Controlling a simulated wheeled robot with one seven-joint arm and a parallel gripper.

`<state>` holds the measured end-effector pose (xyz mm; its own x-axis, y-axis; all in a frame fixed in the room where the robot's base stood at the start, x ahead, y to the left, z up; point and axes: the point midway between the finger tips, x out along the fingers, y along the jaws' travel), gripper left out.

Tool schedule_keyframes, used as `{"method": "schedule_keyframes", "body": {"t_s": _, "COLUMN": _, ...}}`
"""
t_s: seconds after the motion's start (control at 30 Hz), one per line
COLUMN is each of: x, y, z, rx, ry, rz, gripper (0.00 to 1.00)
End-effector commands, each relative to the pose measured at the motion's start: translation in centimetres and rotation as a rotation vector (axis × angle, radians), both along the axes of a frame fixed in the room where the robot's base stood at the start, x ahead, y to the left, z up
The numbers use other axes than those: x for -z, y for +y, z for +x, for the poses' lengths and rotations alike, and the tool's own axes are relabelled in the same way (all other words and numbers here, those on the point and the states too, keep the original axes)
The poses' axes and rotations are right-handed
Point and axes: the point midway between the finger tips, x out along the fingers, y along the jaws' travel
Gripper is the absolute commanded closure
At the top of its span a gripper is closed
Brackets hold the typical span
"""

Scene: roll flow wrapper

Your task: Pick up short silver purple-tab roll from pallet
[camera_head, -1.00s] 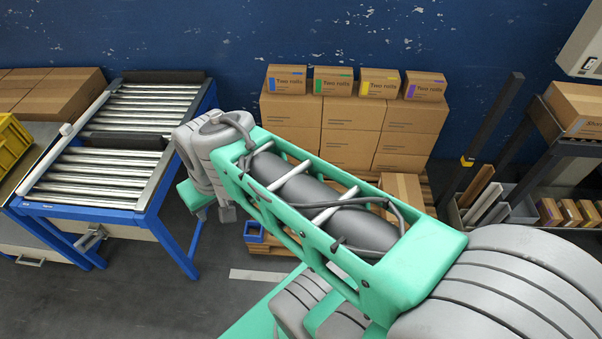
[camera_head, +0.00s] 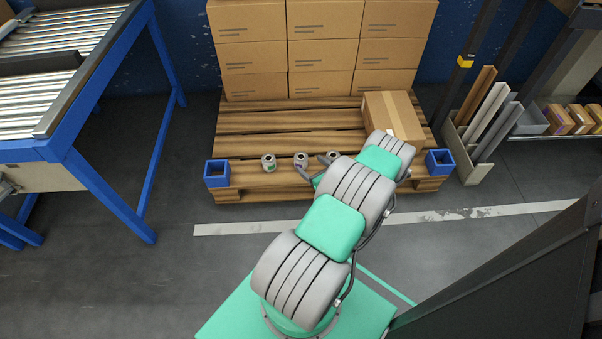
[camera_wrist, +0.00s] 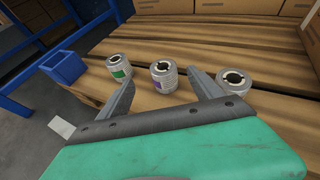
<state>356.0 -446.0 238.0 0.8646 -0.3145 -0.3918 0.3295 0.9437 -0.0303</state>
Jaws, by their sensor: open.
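Three short silver rolls stand upright in a row on the front of the wooden pallet (camera_head: 255,178). The middle roll (camera_head: 301,161) has a purple tab, seen in the wrist view (camera_wrist: 164,75). The left roll (camera_head: 268,162) has a green tab, clear in the wrist view (camera_wrist: 119,68). My gripper (camera_wrist: 164,86) is open and empty. Its fingers point toward the rolls, with the purple-tab roll between the fingertips in the picture, apparently just beyond them.
Stacked cartons (camera_head: 288,50) fill the pallet's back, and one carton (camera_head: 393,116) lies at its right. Blue square holders (camera_head: 217,173) and (camera_head: 439,162) sit at the front corners. A roller conveyor (camera_head: 50,70) stands left. Open floor lies in front.

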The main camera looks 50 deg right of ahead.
Motion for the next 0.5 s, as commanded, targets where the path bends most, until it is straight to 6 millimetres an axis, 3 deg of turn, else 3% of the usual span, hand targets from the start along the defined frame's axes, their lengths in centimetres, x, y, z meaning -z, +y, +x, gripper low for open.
{"method": "schedule_keyframes", "body": {"t_s": 0.1, "x": 1.4, "y": -0.6, "z": 0.1, "rx": 0.041, "ry": -0.024, "rz": 0.026, "gripper": 0.25}}
{"method": "schedule_keyframes", "body": {"t_s": 0.5, "x": 3.4, "y": -2.6, "z": 5.6, "rx": 0.039, "ry": -0.021, "rz": 0.024, "gripper": 0.25}}
